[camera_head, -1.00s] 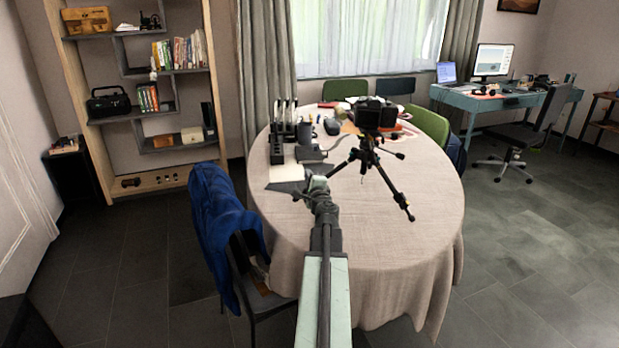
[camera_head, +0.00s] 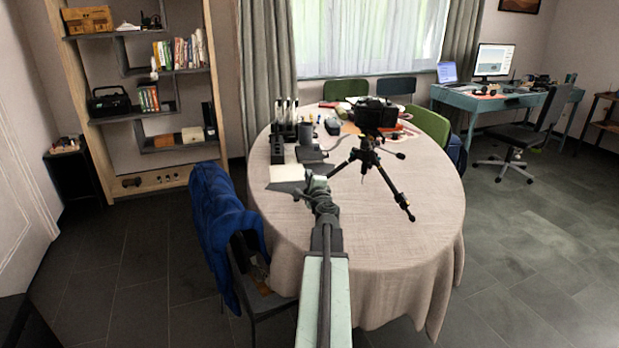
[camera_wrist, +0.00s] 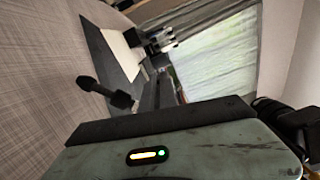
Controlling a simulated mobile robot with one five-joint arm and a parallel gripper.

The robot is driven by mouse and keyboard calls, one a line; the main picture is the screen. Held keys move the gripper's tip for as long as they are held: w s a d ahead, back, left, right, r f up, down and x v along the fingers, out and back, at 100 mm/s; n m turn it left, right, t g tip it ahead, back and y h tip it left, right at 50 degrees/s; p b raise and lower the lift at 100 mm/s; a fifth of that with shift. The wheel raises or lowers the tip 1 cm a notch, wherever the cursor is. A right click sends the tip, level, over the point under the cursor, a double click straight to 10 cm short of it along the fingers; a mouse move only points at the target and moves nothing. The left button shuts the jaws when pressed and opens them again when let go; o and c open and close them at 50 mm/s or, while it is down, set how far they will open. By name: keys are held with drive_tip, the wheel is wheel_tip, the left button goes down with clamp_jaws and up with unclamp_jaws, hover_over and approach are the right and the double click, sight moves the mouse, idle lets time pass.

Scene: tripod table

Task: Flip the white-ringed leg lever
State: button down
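A black tripod (camera_head: 365,157) with a dark camera (camera_head: 376,112) on top stands on the round, cloth-covered table (camera_head: 400,250), its legs spread. The white-ringed lever is too small to make out on its legs. My gripper (camera_head: 317,184) is over the table, left of the tripod and close to its left leg; contact cannot be told. In the wrist view, a short dark knob-ended piece (camera_wrist: 105,92) shows ahead against the cloth; I cannot tell what it belongs to. The fingers are not clear enough to show their opening.
A white sheet (camera_head: 286,173) and dark upright items (camera_head: 280,148) lie left of the tripod. A chair with a blue jacket (camera_head: 222,215) stands at the table's left. A green chair (camera_head: 428,122) is behind right. The table's front right is clear.

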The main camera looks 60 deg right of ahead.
drive_tip(key=shift+r, duration=0.1)
idle(0.4)
drive_tip(key=m, duration=0.1)
drive_tip(key=r+m+p, duration=0.1)
drive_tip(key=m, duration=0.3)
drive_tip(key=shift+s+d+r, duration=0.25)
drive_tip(key=shift+s+d, duration=0.05)
drive_tip(key=shift+s+d+r+m+p, duration=0.15)
drive_tip(key=shift+m+p, duration=0.05)
drive_tip(key=shift+m, duration=0.75)
drive_tip(key=shift+s+d+r+m+p, duration=0.1)
drive_tip(key=shift+s+m+p, duration=0.05)
drive_tip(key=shift+m, duration=0.75)
drive_tip(key=shift+s+d+r+m+p, duration=0.15)
drive_tip(key=shift+m+p, duration=0.05)
drive_tip(key=shift+m, duration=0.75)
drive_tip(key=c, duration=1.6)
unclamp_jaws()
drive_tip(key=shift+c, duration=0.2)
drive_tip(key=v, duration=0.7)
drive_tip(key=shift+s+a, duration=0.25)
drive_tip(key=shift+a, duration=0.15)
